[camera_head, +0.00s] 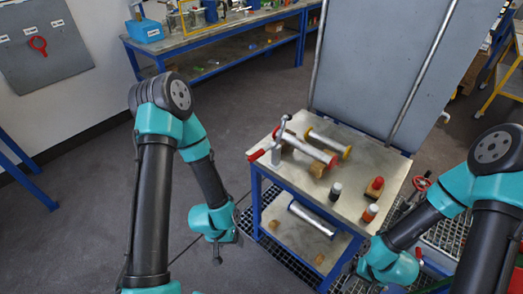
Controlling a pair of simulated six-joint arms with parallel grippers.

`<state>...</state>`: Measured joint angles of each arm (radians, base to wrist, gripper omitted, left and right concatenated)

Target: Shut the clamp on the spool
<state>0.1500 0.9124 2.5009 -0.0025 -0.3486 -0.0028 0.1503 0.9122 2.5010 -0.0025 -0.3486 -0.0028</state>
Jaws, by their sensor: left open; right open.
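A spool, a pale cylinder with a red end flange (332,162), lies on the blue-framed bench. A clamp with a metal upright (283,124) and a red-tipped handle (257,155) stands at its left end. The handle sticks out to the left; whether the clamp bears on the spool is too small to tell. My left gripper (218,258) hangs open and empty, left of the bench and apart from the clamp. My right gripper (352,280) is open near the bench's front right corner, its fingers hardly visible.
A second spool with yellow ends (328,143) lies behind. A grey panel (375,65) rises behind the bench. The bench top's front is clear.

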